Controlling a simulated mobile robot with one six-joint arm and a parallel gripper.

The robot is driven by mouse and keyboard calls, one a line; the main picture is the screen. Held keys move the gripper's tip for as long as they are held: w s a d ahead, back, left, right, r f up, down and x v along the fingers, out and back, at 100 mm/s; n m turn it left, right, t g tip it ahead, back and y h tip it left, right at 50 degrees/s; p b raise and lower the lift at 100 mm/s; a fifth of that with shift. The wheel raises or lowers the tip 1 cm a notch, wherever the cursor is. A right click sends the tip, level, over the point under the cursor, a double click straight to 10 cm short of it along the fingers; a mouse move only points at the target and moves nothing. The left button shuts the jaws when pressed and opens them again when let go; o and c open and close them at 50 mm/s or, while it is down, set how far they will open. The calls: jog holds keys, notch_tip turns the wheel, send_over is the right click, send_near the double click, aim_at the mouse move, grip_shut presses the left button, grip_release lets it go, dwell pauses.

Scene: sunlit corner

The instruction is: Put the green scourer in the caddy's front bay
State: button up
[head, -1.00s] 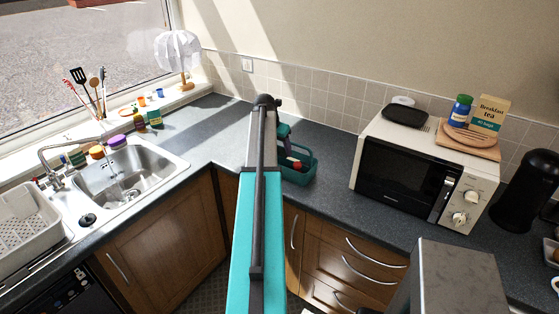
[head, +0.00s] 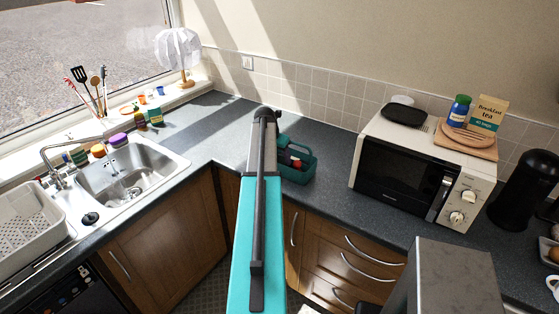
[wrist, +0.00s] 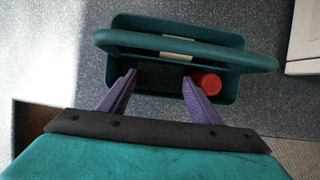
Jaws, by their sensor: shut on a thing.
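The dark green caddy (wrist: 120,45) fills the upper part of the wrist view, its handle (wrist: 180,45) arching across it. It also shows in the head view (head: 300,175), partly behind my arm. My gripper (wrist: 159,80) has its two purple fingers reaching over the caddy's near side. Between them is the dark green scourer (wrist: 160,76), shaded, at the near part of the caddy's inside. The fingers are shut on it. Whether it touches the caddy floor I cannot tell. In the head view my arm hides the fingers and scourer.
A red round-topped item (wrist: 207,82) stands in the caddy close to the right finger. Pale items (wrist: 178,57) lie near the handle. The microwave (head: 405,170) stands to the right, the sink (head: 130,180) to the left. Counter around the caddy is mostly clear.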

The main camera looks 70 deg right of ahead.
aim_at(279, 161)
jog(key=shift+f+p, duration=0.45)
jog(key=shift+f, duration=0.65)
jog(key=shift+f+b, duration=0.3)
jog(key=shift+f, duration=0.35)
jog(key=o, duration=0.6)
jog(key=shift+o, duration=0.2)
